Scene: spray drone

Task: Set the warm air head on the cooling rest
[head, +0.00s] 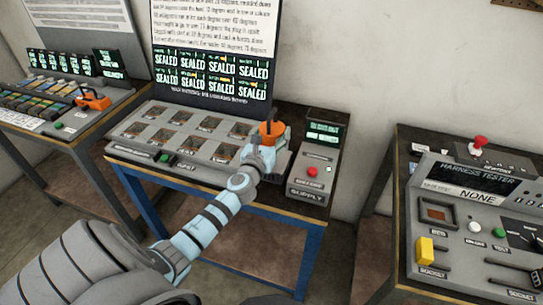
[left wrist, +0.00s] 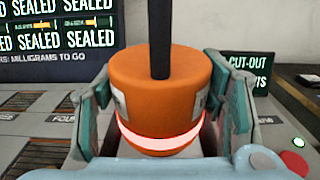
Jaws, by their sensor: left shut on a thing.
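The warm air head appears to be the orange cylinder (head: 271,130) with a dark rod rising from its top. In the left wrist view this orange head (left wrist: 160,95) stands upright, with a bright glowing band near its bottom. My left gripper (head: 268,146) is shut on it, with a teal finger on each side; the gripper also shows in the left wrist view (left wrist: 160,115). The head is at the right end of the middle bench panel; its underside is hidden, so I cannot tell whether it touches the panel. I cannot make out the cooling rest. My right gripper is not in view.
The middle bench panel (head: 150,132) has several square wells. A screen (head: 210,75) behind reads SEALED in several cells. A grey supply box (head: 312,170) with a red button stands close right. Another orange tool (head: 92,102) sits on the left bench. A harness tester (head: 470,182) stands right.

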